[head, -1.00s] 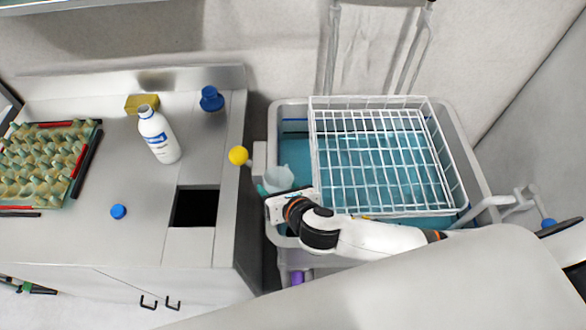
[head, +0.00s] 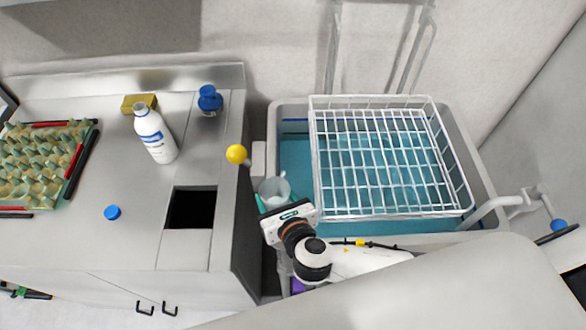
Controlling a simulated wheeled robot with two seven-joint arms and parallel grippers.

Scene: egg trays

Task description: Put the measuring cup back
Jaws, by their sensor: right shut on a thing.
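The measuring cup (head: 273,189) is a small translucent cup at the left end of the blue-water basin, beside the white wire rack. My right gripper (head: 274,204) comes in from the lower right and is shut on the cup. Its teal fingers show at the cup's near side, and the gripper body hides part of the cup's lower edge. Whether the cup touches the basin wall cannot be told. My left gripper is not in view.
The grey basin (head: 485,185) holds blue liquid under the white wire rack (head: 390,213). A yellow ball (head: 236,154) sticks out by the counter edge. The steel counter (head: 95,235) carries a white bottle (head: 155,132), blue bottle (head: 210,100), yellow sponge (head: 139,103), blue cap (head: 112,212) and egg tray (head: 45,160).

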